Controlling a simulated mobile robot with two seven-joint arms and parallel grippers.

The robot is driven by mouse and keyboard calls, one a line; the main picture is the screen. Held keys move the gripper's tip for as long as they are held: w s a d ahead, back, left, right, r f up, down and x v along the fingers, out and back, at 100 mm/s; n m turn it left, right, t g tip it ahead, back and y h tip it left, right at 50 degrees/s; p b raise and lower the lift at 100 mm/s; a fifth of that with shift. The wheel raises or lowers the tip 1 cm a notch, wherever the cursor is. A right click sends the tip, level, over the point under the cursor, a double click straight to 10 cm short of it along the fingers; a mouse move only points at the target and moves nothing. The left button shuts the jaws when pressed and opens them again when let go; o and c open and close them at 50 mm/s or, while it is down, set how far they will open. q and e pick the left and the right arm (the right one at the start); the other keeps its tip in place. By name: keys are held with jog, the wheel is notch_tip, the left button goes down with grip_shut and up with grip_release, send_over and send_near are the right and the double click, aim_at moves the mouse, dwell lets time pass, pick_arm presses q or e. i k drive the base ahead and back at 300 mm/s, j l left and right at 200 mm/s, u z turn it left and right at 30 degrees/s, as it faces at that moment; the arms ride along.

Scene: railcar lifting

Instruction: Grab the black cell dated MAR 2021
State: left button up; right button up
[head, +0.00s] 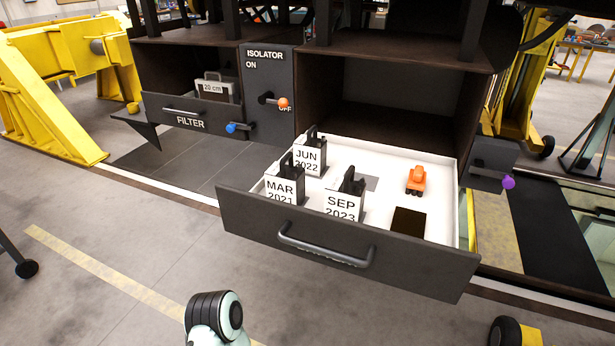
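The black cell dated MAR 2021 (281,192) stands upright at the front left of the open drawer (340,245). It has a white label and a black top. The cell marked JUN 2022 (308,160) stands behind it, and the cell marked SEP 2023 (342,205) stands to its right. A rounded pale green and black part of my own arm shows at the bottom centre, below the drawer. Neither gripper's fingers are in the picture.
An orange object (416,180) and a dark square opening (408,222) are on the drawer's right side. The drawer has a front handle (325,252). The FILTER drawer (190,115) and the ISOLATOR panel (266,90) are on the left. Floor in front is clear.

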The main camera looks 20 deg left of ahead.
aim_at(284, 183)
jog(key=j+z, duration=0.45)
jog(key=j, duration=0.6)
jog(key=j+z, duration=0.15)
jog(key=j, duration=0.9)
jog(key=k+j+z, duration=0.15)
jog(key=j, duration=0.95)
jog(key=i, duration=0.05)
